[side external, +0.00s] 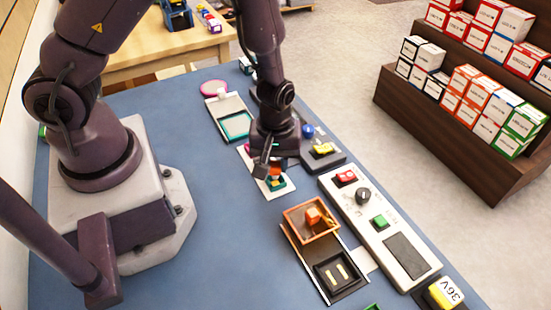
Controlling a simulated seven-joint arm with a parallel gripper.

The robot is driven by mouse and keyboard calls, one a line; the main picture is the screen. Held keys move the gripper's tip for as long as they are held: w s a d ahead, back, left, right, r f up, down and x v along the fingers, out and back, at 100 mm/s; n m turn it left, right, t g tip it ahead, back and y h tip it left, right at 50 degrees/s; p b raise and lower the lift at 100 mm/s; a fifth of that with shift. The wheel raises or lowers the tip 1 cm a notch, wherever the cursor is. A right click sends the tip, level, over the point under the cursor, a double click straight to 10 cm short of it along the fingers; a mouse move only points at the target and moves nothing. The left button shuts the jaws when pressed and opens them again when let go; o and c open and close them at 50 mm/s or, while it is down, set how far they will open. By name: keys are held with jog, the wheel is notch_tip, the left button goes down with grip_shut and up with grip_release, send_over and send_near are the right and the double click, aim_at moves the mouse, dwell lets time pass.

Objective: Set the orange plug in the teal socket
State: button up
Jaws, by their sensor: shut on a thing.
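My gripper (268,165) points down over the middle of the blue table and is shut on the orange plug (275,171). Only a small part of the plug shows below the fingers. The teal socket (277,185) is directly beneath it, on a pale board. The plug overlaps the socket in this view. I cannot tell whether it is inside the socket or just above it. The fingers and wrist hide much of both.
An orange tray (290,228) with orange pieces stands in front, beside a black tray (322,270). A control panel (408,255) with buttons and a knob lies to the right. A teal-framed holder (236,127) is behind left.

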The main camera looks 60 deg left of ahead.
jog(key=shift+f, duration=0.9)
dwell(0.8)
jog(key=o, duration=1.4)
jog(key=shift+r, duration=0.1)
jog(key=shift+r, duration=3.7)
